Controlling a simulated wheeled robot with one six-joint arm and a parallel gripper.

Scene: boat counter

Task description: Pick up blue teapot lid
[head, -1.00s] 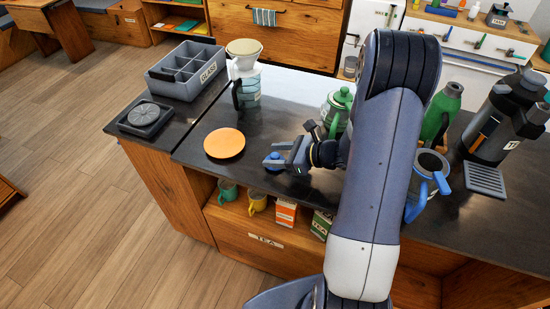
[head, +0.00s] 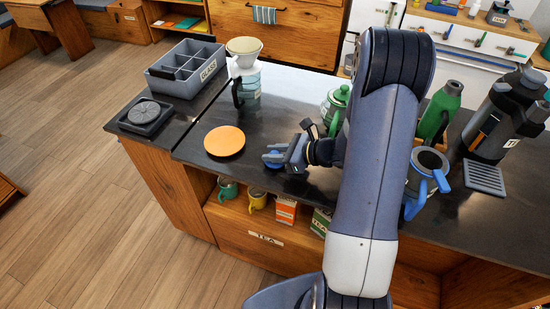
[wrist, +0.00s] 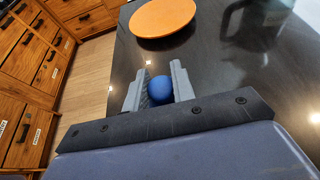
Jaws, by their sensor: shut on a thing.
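The blue teapot lid (head: 274,156) is low over the dark counter (head: 290,100), just right of the orange plate. Its round blue knob (wrist: 160,90) shows between my fingers in the wrist view; the rest of the lid is mostly hidden. My gripper (head: 273,158) is shut on the lid; its fingertips also show in the wrist view (wrist: 159,86). I cannot tell whether the lid touches the counter. A blue-handled pot without a lid (head: 426,180) stands on the counter to the right of my arm, partly hidden by it.
The orange plate (head: 225,141) lies left of my gripper. A green teapot (head: 335,105) stands behind it, and a green bottle (head: 440,110) and dark machine (head: 500,115) stand right. A coffee dripper (head: 244,75) and grey divided bin (head: 187,69) are at the back left.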

